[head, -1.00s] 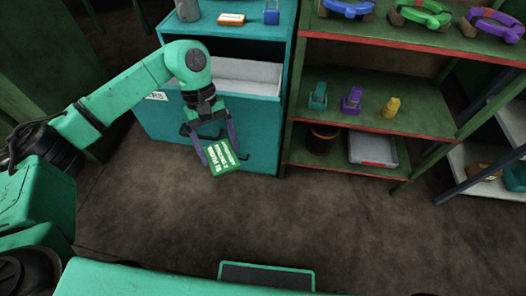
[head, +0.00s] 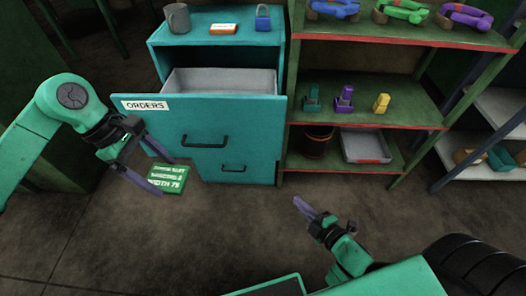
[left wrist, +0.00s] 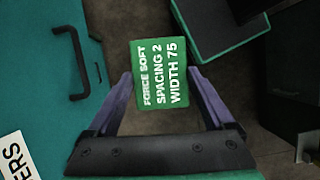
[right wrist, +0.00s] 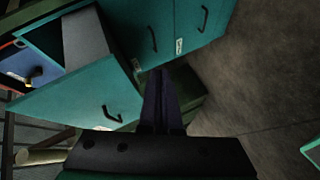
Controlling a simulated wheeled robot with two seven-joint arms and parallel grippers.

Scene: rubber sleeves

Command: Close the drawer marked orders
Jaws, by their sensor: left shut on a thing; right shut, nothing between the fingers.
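The teal drawer marked orders (head: 180,122) stands pulled out of its cabinet, its grey inside showing. Its white ORDERS label (head: 145,105) is at the front's upper left and its dark handle (head: 205,142) is lower down. My left gripper (head: 165,175) is at the left of the drawer front, shut on a green card (left wrist: 160,73) with white print. My right gripper (head: 298,202) is shut and empty, to the right of the drawer front and apart from it. In the right wrist view the open drawer (right wrist: 75,110) lies to the left of my fingers.
A lower closed drawer with its own handle (head: 233,168) is beneath. A mug (head: 177,18), an orange box (head: 223,28) and a blue padlock (head: 263,18) stand on the cabinet. A green shelf (head: 400,105) with several items stands at the right. The floor in front is clear.

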